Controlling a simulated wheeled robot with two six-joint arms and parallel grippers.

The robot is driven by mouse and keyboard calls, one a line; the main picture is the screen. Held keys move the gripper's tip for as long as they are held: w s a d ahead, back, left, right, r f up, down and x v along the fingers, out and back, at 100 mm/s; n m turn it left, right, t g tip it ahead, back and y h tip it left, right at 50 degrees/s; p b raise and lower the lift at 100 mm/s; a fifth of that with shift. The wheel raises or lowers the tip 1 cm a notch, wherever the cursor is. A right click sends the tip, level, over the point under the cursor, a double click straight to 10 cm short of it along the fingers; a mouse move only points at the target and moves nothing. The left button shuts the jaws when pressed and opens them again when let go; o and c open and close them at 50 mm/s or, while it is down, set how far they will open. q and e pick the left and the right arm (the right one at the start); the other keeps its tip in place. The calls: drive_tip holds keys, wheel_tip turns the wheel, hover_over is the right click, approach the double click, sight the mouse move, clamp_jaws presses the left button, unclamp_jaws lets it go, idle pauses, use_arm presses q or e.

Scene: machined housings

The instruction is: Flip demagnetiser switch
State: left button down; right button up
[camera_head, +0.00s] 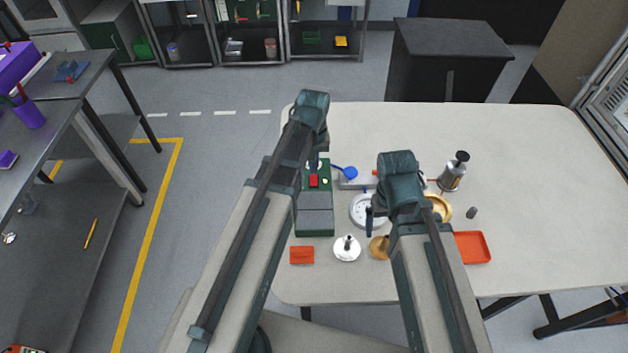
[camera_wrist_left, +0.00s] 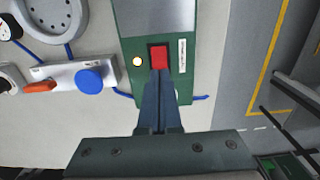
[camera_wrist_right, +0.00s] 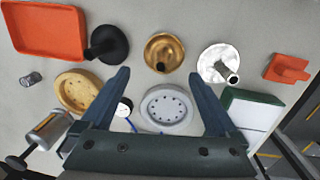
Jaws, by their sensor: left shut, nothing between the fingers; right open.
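The demagnetiser is a green box (camera_head: 314,222) with a grey top plate, left of centre on the table. Its red switch (camera_head: 313,181) is at its far end, and a small round light beside it looks lit. In the left wrist view the red switch (camera_wrist_left: 158,55) is right at the tips of my left gripper (camera_wrist_left: 158,75). That gripper is shut and empty; whether it touches the switch I cannot tell. My right gripper (camera_wrist_right: 159,73) is open and empty above the parts, with a round grey holed housing (camera_wrist_right: 167,105) between its fingers in view.
An orange tray (camera_head: 472,247), a brass part (camera_wrist_right: 164,52), a silver part (camera_head: 347,248) and an orange block (camera_head: 302,255) lie on the near side. A canister (camera_head: 453,171) stands to the right. A blue knob (camera_wrist_left: 89,80) is close to the demagnetiser. The table's right half is clear.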

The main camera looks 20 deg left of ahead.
sight(313, 177)
use_arm(q)
drive_tip(key=shift+f+b, duration=1)
use_arm(e)
drive_tip(key=shift+f, duration=1.05)
use_arm(q)
wheel_tip(313, 177, up, 7)
drive_tip(key=p, duration=0.7)
use_arm(e)
wheel_tip(313, 177, up, 7)
